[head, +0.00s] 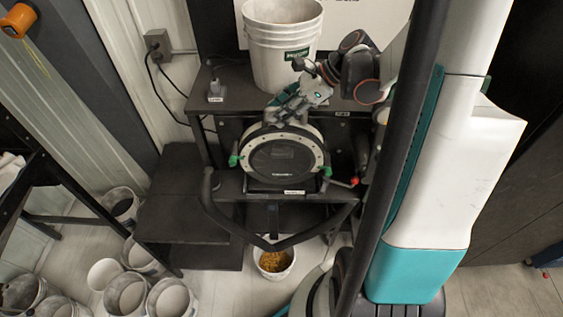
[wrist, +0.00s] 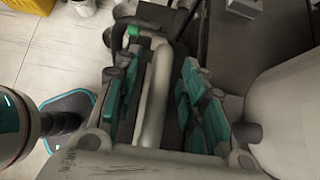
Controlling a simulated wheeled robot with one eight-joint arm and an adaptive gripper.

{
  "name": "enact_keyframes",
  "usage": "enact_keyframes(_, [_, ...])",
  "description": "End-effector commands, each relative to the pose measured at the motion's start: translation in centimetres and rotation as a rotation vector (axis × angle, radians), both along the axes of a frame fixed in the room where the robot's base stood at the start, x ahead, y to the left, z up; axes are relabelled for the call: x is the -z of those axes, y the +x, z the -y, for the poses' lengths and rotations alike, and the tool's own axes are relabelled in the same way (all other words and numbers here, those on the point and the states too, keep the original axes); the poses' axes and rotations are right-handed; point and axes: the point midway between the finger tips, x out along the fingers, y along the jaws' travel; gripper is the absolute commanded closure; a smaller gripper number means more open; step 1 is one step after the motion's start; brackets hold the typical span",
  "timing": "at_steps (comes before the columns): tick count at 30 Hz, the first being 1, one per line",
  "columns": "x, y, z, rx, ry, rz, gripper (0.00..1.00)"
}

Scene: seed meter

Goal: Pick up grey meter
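The grey meter (head: 285,158) is a round device with a pale grey rim, a dark disc face and green knobs at its sides. It stands upright on the black stand in the head view. My gripper (head: 284,108) is at the top of the meter and points down at it. In the wrist view, the meter's pale curved rim (wrist: 153,95) lies between the two teal-padded fingers of my gripper (wrist: 158,95). The fingers look apart, with dark gaps beside the rim. Contact with the rim is not clear.
A white bucket (head: 283,48) stands on the shelf right behind the meter; it also fills the right of the wrist view (wrist: 292,110). A small bucket of yellow grains (head: 273,262) is below the stand. Several grey buckets stand on the floor at left. A red knob (head: 354,181) sticks out at right.

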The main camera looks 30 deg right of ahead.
Motion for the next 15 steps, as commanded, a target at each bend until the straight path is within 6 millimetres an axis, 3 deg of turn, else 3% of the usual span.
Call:
enact_keyframes(1, [-0.01,-0.01,0.0,0.0,0.0,0.0,0.78])
enact_keyframes(4, [-0.01,-0.02,0.01,0.0,0.0,0.0,1.0])
enact_keyframes(15, [-0.17,0.02,-0.04,0.0,0.003,0.002,1.0])
